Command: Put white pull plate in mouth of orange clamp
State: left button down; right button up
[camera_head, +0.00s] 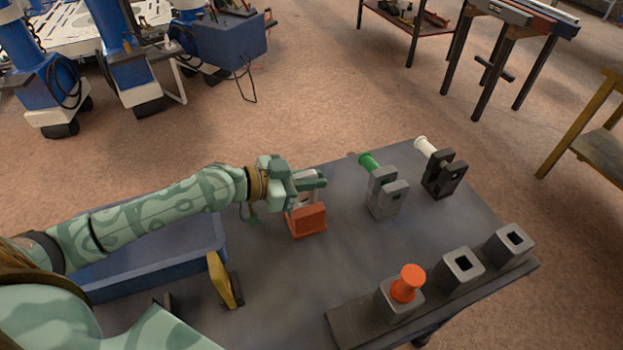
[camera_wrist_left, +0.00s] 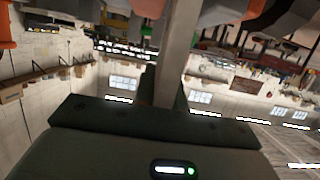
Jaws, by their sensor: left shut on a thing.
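The orange clamp (camera_head: 308,222) stands on the grey bench, near its far left part. My left gripper (camera_head: 312,181) is directly above it, shut on the white pull plate. Little of the plate shows in the head view, since the fingers cover most of it. In the left wrist view the plate (camera_wrist_left: 178,55) is a pale upright strip between the fingers. Its lower end is close to the top of the clamp; whether it is inside the mouth I cannot tell. My right gripper is not in view.
Grey clamp (camera_head: 385,195) with a green knob and dark clamp (camera_head: 443,178) with a white knob stand to the right. A base with square sockets (camera_head: 462,268), one holding an orange peg (camera_head: 408,283), lies in front. A blue tray (camera_head: 150,258) and yellow-faced piece (camera_head: 220,280) are left.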

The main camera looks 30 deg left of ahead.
pick_arm(q)
jog(key=shift+f, duration=0.15)
jog(key=c, duration=1.6)
grip_release()
jog(key=shift+o, duration=0.7)
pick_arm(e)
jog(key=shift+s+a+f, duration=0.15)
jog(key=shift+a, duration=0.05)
